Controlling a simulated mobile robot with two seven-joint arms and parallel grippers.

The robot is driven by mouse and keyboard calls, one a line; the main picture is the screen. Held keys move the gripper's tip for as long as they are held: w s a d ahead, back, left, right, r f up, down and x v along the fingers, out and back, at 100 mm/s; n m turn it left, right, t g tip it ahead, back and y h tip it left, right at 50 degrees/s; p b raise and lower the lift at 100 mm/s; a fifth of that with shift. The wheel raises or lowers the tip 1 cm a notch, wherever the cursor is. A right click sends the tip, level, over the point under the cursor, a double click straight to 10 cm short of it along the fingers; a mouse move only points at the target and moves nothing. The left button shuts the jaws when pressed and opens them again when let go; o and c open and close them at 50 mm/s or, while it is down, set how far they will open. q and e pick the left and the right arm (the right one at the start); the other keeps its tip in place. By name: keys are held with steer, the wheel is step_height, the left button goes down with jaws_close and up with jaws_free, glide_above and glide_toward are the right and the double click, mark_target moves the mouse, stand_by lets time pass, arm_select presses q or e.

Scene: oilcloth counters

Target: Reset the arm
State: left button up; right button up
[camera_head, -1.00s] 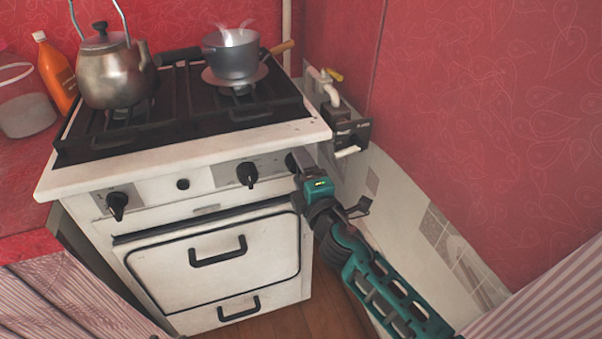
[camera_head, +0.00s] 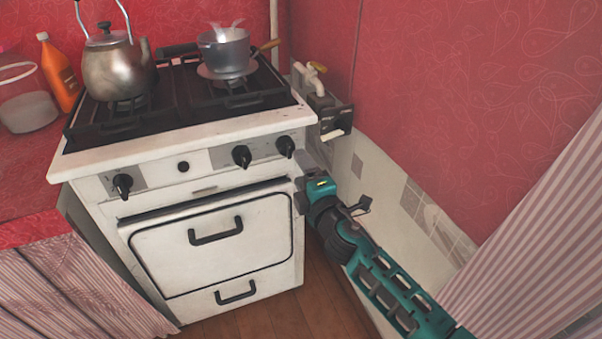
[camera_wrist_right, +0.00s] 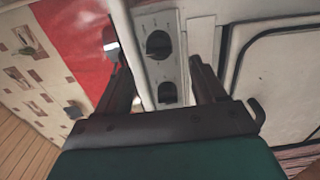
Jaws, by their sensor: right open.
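My right arm comes in from the lower right in the head view. Its gripper (camera_head: 303,170) is in front of the stove's right front edge, just below the rightmost black knob (camera_head: 286,146). In the right wrist view the gripper (camera_wrist_right: 160,80) has its two dark fingers apart, with nothing between them but the stove's knob panel (camera_wrist_right: 172,20) beyond. The gripper looks apart from the knobs. My left gripper is not in view.
The white stove (camera_head: 215,250) carries a metal kettle (camera_head: 118,68) and a grey pot (camera_head: 224,52). A pipe valve (camera_head: 318,69) is on the wall at right. An orange bottle (camera_head: 57,75) and a clear container (camera_head: 25,98) stand left. Wooden floor (camera_head: 290,318) is free below.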

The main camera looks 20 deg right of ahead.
arm_select(q)
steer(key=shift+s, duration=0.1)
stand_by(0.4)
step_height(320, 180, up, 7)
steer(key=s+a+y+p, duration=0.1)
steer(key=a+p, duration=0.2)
steer(key=p, duration=0.8)
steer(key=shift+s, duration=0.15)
arm_select(e)
steer(key=s+f+m+g, duration=0.2)
steer(key=s+m, duration=0.5)
steer(key=s, duration=0.5)
steer(key=s+a+f+m+g+y, duration=0.1)
steer(key=s+f+m+g, duration=0.2)
steer(key=s+m+g, duration=0.2)
steer(key=s+m, duration=0.3)
steer(key=s, duration=0.4)
steer(key=shift+m, duration=0.3)
